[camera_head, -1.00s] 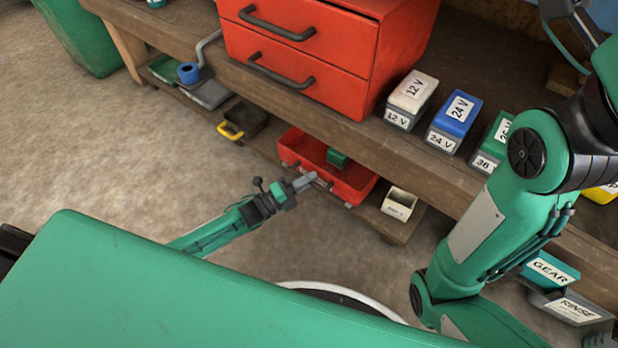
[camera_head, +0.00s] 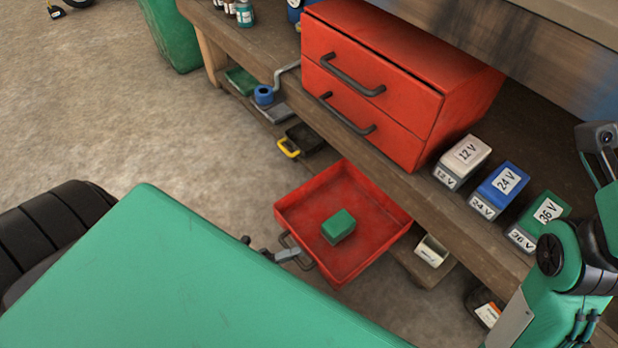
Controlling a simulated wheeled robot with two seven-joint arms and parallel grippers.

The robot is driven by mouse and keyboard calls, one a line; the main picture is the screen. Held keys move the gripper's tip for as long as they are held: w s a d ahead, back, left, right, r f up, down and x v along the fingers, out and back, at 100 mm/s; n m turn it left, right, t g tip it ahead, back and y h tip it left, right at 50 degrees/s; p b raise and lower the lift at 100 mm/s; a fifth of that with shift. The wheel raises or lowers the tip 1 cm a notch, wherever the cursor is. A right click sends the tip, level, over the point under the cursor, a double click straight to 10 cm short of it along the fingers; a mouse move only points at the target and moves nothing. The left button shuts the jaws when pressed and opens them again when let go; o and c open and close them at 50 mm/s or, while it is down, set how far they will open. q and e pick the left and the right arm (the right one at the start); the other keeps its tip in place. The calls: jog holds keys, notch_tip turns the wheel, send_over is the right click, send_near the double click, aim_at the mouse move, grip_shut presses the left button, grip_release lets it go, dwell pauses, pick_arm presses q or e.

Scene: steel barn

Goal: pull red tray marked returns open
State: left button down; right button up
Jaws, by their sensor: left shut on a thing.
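The red tray (camera_head: 362,255) sticks well out from the low shelf under the bench, over the floor. A green block (camera_head: 338,227) lies inside it. My left gripper (camera_head: 290,254) is shut on the tray's dark handle (camera_head: 303,262) at the front edge. Most of my left arm is hidden behind my green body. No returns label is readable on the tray from here. My right arm shows at the right edge, but its gripper is out of the picture.
A red two-drawer cabinet (camera_head: 385,85) stands on the wooden bench (camera_head: 470,215), with 12 V, 24 V and 36 V boxes beside it. A white bin (camera_head: 432,251) sits right of the tray. A dark tray with a yellow handle (camera_head: 300,141) is to its left.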

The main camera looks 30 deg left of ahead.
pick_arm(q)
jog(key=shift+s+a, duration=0.3)
jog(key=shift+s, duration=0.5)
jog(key=shift+s+a, duration=0.25)
jog(key=shift+s, duration=0.5)
jog(key=c, duration=1.7)
grip_release()
jog(key=shift+c, duration=0.2)
jog(key=p+v, duration=0.2)
jog(key=v, duration=1.1)
jog(key=shift+s+a+f, duration=0.2)
jog(key=shift+s+a, duration=0.05)
jog(key=shift+s, duration=0.05)
